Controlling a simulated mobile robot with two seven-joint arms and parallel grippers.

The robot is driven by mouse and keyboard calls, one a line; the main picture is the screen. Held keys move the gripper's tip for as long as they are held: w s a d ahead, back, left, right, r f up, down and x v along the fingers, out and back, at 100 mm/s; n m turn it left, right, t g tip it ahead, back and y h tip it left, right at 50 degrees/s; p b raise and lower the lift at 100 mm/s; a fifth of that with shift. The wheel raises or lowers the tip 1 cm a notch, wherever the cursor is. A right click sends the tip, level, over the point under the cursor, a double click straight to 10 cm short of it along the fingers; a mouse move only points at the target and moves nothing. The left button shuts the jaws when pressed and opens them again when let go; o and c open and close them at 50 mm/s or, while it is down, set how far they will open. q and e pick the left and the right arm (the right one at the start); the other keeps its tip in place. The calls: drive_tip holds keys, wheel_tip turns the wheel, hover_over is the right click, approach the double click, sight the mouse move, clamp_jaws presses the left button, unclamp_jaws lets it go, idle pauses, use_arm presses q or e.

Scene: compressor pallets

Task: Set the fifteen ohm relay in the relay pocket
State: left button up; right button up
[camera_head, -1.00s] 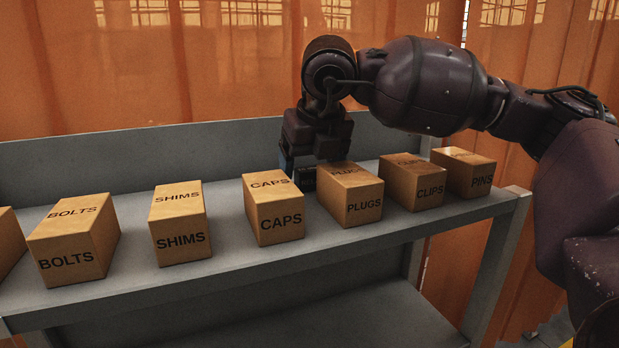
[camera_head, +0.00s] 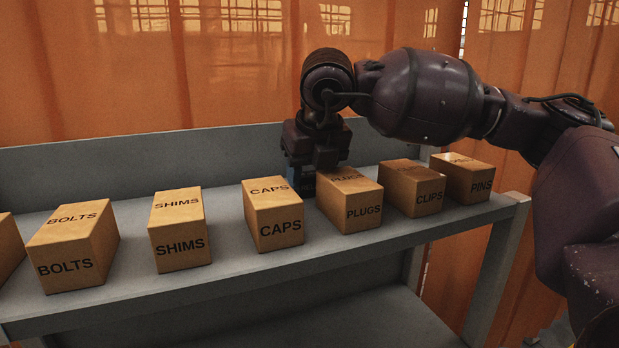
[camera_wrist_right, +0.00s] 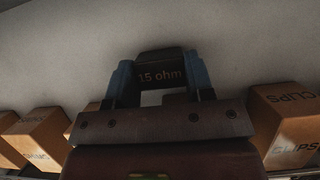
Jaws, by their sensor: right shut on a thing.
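My right gripper (camera_head: 302,178) is down behind the row of boxes, at the gap between the CAPS and PLUGS boxes. In the right wrist view its two blue fingers (camera_wrist_right: 158,82) are shut on the fifteen ohm relay (camera_wrist_right: 160,68), a dark block marked "15 ohm". In the head view the boxes and the hand hide most of the relay. I cannot tell whether it touches the shelf. The relay pocket is not seen in either view. My left gripper is not in view.
Several labelled boxes stand along the grey shelf (camera_head: 215,280): BOLTS (camera_head: 68,268), SHIMS (camera_head: 180,245), CAPS (camera_head: 278,235), PLUGS (camera_head: 360,213), CLIPS (camera_head: 427,199) and PINS (camera_head: 478,186). A low back panel (camera_head: 120,180) runs behind them. Bare shelf lies between the boxes.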

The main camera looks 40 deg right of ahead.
sight(310, 175)
wheel_tip(310, 175, up, 20)
drive_tip(key=p, duration=0.1)
